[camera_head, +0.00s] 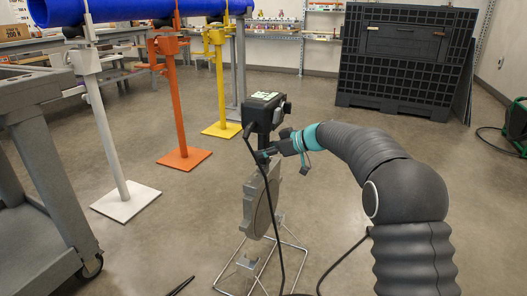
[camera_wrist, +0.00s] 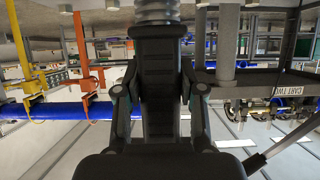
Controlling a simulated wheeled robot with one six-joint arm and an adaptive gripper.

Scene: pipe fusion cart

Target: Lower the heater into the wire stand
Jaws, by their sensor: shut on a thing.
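The heater (camera_head: 256,203) is a grey flat plate with a black control box (camera_head: 264,110) on top and a dark cable hanging down. My gripper (camera_head: 268,154) is shut on the heater just under the control box and holds it upright. The wire stand (camera_head: 262,264) is a thin metal frame on the floor, directly below the plate in the head view. The plate's lower end overlaps the stand's top in the picture; whether they touch, I cannot tell. In the wrist view my gripper (camera_wrist: 160,140) shows dark fingers around the black handle, and the stand is hidden.
A grey cart (camera_head: 45,150) stands at the left. White, orange (camera_head: 172,100) and yellow (camera_head: 219,80) pipe stands hold a blue pipe (camera_head: 140,8). A black crate (camera_head: 404,60) stands at the back. A cable runs over the floor right of the stand. The floor between is clear.

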